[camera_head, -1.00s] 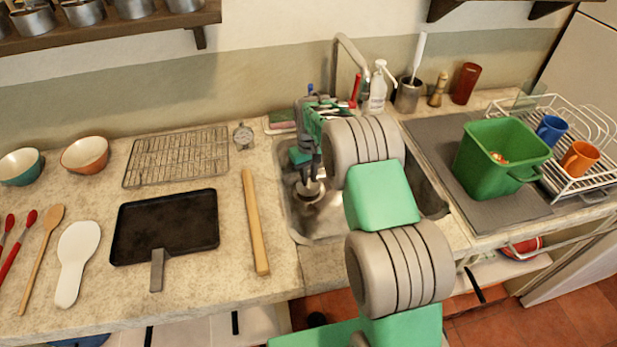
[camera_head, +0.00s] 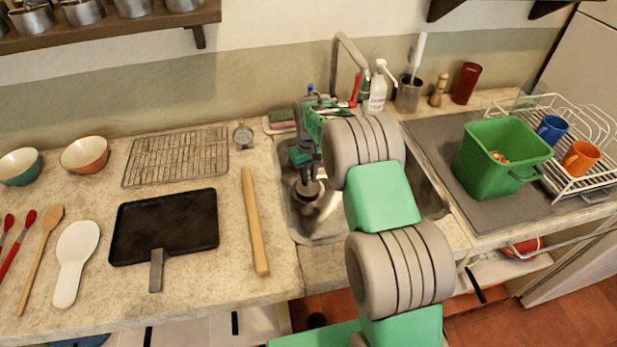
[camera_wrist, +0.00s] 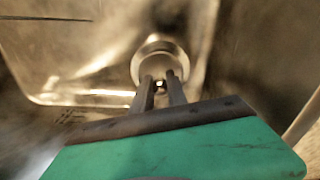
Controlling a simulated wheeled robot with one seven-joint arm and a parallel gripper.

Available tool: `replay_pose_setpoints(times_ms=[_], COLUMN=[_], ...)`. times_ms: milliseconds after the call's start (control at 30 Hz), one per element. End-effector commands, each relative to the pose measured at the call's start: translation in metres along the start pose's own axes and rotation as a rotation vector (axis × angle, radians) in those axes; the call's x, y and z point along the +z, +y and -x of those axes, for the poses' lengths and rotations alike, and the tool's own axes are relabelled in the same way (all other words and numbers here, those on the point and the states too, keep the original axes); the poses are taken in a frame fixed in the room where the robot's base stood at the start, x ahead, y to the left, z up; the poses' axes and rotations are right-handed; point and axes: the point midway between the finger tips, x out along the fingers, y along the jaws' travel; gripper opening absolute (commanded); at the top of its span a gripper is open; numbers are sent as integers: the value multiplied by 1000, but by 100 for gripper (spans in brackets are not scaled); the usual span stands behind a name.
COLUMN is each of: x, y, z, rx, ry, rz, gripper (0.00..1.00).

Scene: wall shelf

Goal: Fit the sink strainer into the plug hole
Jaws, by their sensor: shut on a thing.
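My gripper (camera_head: 308,180) reaches down into the left part of the metal sink (camera_head: 325,226). In the wrist view the two fingers of my gripper (camera_wrist: 160,86) are close together, shut on the sink strainer (camera_wrist: 160,52), a round metal cup. The strainer (camera_head: 308,190) also shows below the fingers in the head view. The plug hole cannot be made out; the strainer and fingers may cover it. I cannot tell whether the strainer touches the sink floor.
The tap (camera_head: 352,55) rises behind the sink. A soap bottle (camera_head: 377,92) stands at the back rim. A wooden rolling pin (camera_head: 255,222) lies left of the sink. A green bin (camera_head: 499,160) stands on the grey mat (camera_head: 440,145) to the right.

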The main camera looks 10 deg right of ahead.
Motion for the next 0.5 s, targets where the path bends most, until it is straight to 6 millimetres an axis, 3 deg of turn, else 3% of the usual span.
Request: replay_pose_setpoints(times_ms=[500], x=[0], y=[0], z=[-9], rx=[0], ry=[0], rz=[0], gripper=[0])
